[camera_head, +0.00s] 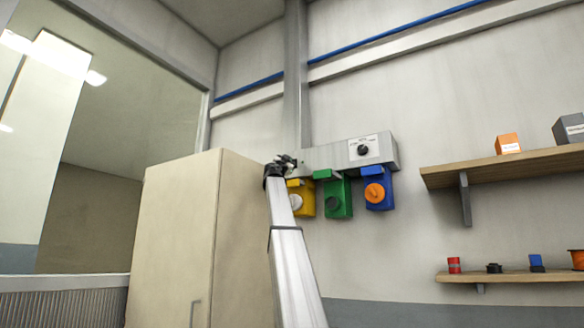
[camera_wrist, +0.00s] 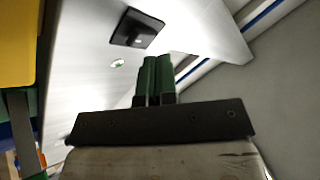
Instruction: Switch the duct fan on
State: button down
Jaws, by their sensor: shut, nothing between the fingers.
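A long grey housing (camera_head: 322,158) is mounted on the wall, with a black dial (camera_head: 363,150) on a white marked plate at its right. I cannot read the marks or tell which part is the duct fan's control. In the wrist view a black square switch plate (camera_wrist: 127,27) sits on a pale surface (camera_wrist: 90,75), with a small round green-tinted spot beside it. My gripper (camera_head: 287,160) is at the housing's left end. Its green fingers (camera_wrist: 156,62) are shut and empty, pointing toward the pale surface near the switch plate. Contact cannot be told.
A tall beige cabinet (camera_head: 180,235) stands left of my arm. Wooden shelves (camera_head: 500,170) with small items are at right. A window (camera_head: 120,120) is at left.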

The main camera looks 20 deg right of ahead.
dwell(0.4)
jog(key=shift+w+d, duration=0.25)
jog(key=shift+d, duration=0.1)
jog(key=shift+w+d+f, duration=0.1)
jog(key=shift+w+d, duration=0.1)
jog(key=shift+d, duration=0.1)
dwell(0.7)
jog(key=shift+s+a, duration=0.1)
jog(key=shift+a, duration=0.1)
jog(key=shift+s+a, duration=0.35)
jog(key=shift+a, duration=0.1)
dwell(0.4)
jog(key=s+a, duration=0.1)
jog(key=a, duration=0.1)
jog(key=s+a+r, duration=0.1)
jog(key=s, duration=0.1)
jog(key=shift+a+r, duration=0.15)
jog(key=shift+a, duration=0.25)
dwell(0.4)
